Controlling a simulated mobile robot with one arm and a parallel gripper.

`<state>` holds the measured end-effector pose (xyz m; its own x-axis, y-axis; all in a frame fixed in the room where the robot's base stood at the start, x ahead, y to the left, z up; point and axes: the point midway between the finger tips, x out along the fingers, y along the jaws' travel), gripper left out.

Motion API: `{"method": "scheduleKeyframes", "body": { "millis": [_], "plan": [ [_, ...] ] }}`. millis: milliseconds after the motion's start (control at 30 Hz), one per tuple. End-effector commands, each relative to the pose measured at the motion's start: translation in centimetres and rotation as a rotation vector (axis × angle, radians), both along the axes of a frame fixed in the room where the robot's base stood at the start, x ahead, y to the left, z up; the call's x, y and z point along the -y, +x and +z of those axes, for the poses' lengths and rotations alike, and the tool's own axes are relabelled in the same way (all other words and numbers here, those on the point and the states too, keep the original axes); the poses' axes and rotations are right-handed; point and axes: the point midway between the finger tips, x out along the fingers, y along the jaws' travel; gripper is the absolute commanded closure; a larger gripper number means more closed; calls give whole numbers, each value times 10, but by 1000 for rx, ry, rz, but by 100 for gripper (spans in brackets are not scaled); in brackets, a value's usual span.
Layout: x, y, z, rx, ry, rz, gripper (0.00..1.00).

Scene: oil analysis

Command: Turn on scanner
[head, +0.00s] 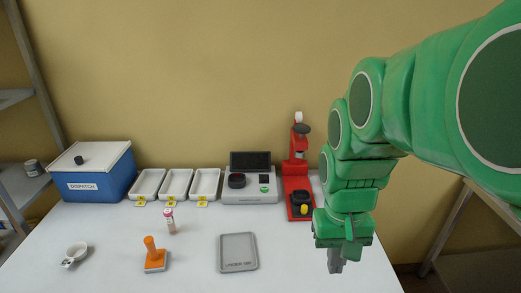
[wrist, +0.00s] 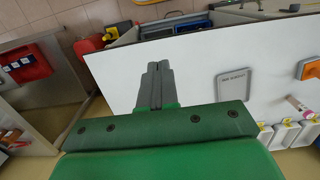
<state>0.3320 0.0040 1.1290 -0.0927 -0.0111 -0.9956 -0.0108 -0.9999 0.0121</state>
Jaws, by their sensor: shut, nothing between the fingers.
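The scanner (head: 250,198), as I take it, is a light grey device at the back of the white table. It has a dark upright screen (head: 250,160), a black round part (head: 236,181) and a small green button (head: 264,190). The screen looks dark. My gripper (head: 335,268) points down near the right edge of the table, to the right of the scanner and nearer the front, apart from it. In the wrist view my gripper (wrist: 155,72) has its fingers together with nothing between them. The scanner is not visible in the wrist view.
A red device (head: 299,170) stands right of the scanner, three white trays (head: 176,184) and a blue dispatch box (head: 98,175) left.

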Motion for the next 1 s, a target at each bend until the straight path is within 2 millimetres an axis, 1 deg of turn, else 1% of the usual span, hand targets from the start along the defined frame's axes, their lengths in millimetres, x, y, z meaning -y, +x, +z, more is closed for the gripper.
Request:
{"method": "scheduleKeyframes", "body": {
  "millis": [33,100,500,733,1000],
  "plan": [
    [-1,12,3,8,-1,-1,100],
    [-2,28,7,18,-2,-2,100],
    [-11,116,21,71,-10,-4,100],
    [-18,166,25,102,-14,-6,100],
    [-28,223,25,135,-16,-5,100]
  ]
}}
